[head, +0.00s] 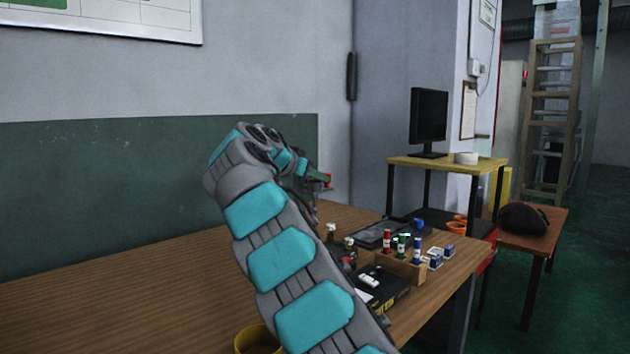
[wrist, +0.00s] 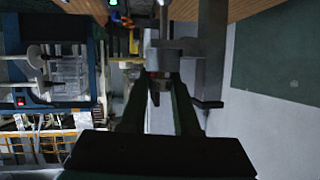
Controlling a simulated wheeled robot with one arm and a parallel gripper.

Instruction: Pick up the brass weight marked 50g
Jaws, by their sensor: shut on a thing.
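My gripper (head: 318,180) is raised above the table and mostly hidden behind my arm in the head view. In the wrist view my gripper (wrist: 158,98) is shut on a small dark brownish thing (wrist: 158,76). The picture is too dark to tell whether this is the 50g weight, and no marking is readable. Two small brass-coloured pieces, one (head: 331,231) farther left and one (head: 349,243) to its right, stand on the wooden table (head: 170,285) below the gripper. Their markings are too small to read.
A wooden block with several coloured bottles (head: 402,266), small blue-and-white boxes (head: 436,259) and a black box (head: 384,290) sit on the table's right part. An orange-yellow cup (head: 256,338) stands at the front. The table's left part is clear. A monitor (head: 428,118) stands beyond.

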